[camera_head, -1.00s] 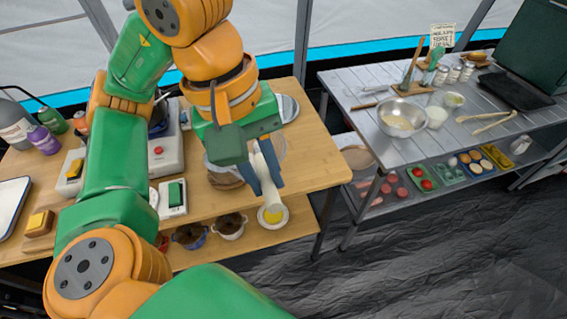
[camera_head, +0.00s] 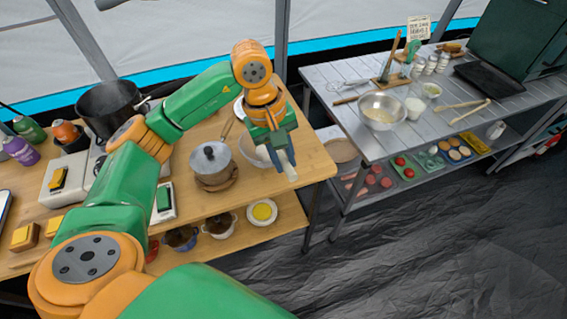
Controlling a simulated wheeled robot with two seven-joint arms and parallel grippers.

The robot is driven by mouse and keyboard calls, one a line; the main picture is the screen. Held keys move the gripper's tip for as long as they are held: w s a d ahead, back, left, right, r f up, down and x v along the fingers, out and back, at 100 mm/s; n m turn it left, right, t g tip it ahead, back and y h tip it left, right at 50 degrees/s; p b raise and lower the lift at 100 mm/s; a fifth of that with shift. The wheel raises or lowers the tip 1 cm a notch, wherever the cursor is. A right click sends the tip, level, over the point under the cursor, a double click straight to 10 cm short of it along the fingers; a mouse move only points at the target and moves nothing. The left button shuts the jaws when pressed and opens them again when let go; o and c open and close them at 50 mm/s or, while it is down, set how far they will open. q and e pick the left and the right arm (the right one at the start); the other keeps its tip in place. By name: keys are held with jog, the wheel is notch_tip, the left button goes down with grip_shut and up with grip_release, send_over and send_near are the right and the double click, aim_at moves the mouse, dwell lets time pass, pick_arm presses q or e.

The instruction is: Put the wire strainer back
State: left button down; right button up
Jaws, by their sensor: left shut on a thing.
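My left gripper (camera_head: 283,160) is at the right part of the wooden table, shut on a pale slim thing (camera_head: 289,168) near the table's front right edge. Most of that thing is hidden by the fingers, and I cannot tell whether it is the wire strainer. Behind the gripper lies a pale round thing (camera_head: 239,108) with a brown handle (camera_head: 227,125), partly hidden. I cannot make out a mesh on it. A clear bowl (camera_head: 250,152) stands just left of the gripper. My right gripper is not in view.
A lidded pot (camera_head: 211,160) stands on a wooden trivet left of the bowl. A dark pot (camera_head: 108,102) sits on the stove. The grey table (camera_head: 345,120) stands right, across a gap.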

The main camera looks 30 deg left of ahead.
pick_arm(q)
jog(key=shift+a+p+x, duration=0.25)
jog(key=shift+p+x, duration=0.25)
jog(key=shift+x, duration=0.7)
jog(key=shift+s+d+f, duration=0.1)
jog(key=shift+s+f, duration=0.05)
jog(key=shift+f, duration=0.1)
jog(key=c, duration=0.8)
grip_release()
jog(key=shift+o, duration=0.2)
jog(key=v, duration=1.2)
